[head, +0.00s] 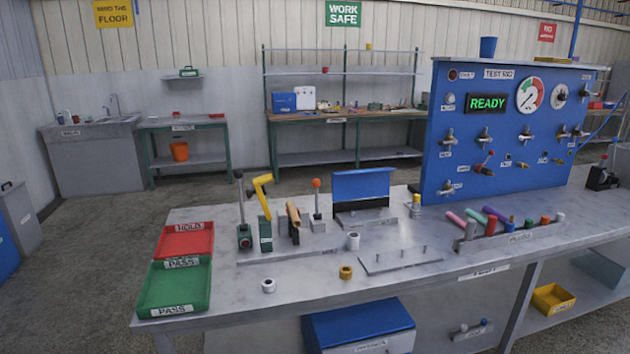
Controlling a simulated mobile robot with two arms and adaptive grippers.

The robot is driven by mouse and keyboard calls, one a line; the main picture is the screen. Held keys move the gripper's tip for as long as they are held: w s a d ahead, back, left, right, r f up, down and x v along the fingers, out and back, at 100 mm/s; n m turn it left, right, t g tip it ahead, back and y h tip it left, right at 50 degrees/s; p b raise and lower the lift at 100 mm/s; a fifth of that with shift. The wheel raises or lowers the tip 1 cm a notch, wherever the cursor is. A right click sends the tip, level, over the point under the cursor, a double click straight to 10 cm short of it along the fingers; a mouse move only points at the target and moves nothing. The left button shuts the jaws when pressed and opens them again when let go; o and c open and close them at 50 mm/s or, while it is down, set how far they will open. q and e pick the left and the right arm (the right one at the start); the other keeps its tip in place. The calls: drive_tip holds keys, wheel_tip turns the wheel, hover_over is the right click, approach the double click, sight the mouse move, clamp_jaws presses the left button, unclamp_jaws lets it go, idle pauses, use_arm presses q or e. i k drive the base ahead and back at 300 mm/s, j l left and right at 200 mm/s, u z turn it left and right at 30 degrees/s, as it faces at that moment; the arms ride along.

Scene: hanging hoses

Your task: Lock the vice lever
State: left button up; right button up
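Several upright fixtures stand in a row on the grey workbench (215,318). At the left is a dark green block with a black-knobbed lever (241,205), standing nearly upright. Next to it is a bent yellow lever (261,196) on a small green base. A tan piece (293,214) leans at a dark holder beside it. To the right, an orange-knobbed lever (317,200) stands upright on a grey block. I cannot tell for certain which lever belongs to the vice, as the labels are too small. Neither of my grippers is in view.
A red tray (185,242) and a green tray (175,288) lie at the bench's left end. A blue flap fixture (361,185) stands right of the levers. Loose rings lie in front. A blue test panel (468,145) reading READY rises at right.

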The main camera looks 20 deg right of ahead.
sight(316, 183)
drive_tip(key=i+l+u, duration=0.25)
drive_tip(key=l, duration=0.45)
drive_tip(key=i+l+u, duration=0.25)
drive_tip(key=l, duration=0.5)
drive_tip(key=l+u, duration=0.25)
drive_tip(key=l, duration=0.45)
drive_tip(key=i+l+u, duration=0.1)
drive_tip(key=l+u, duration=0.2)
drive_tip(key=l, duration=0.5)
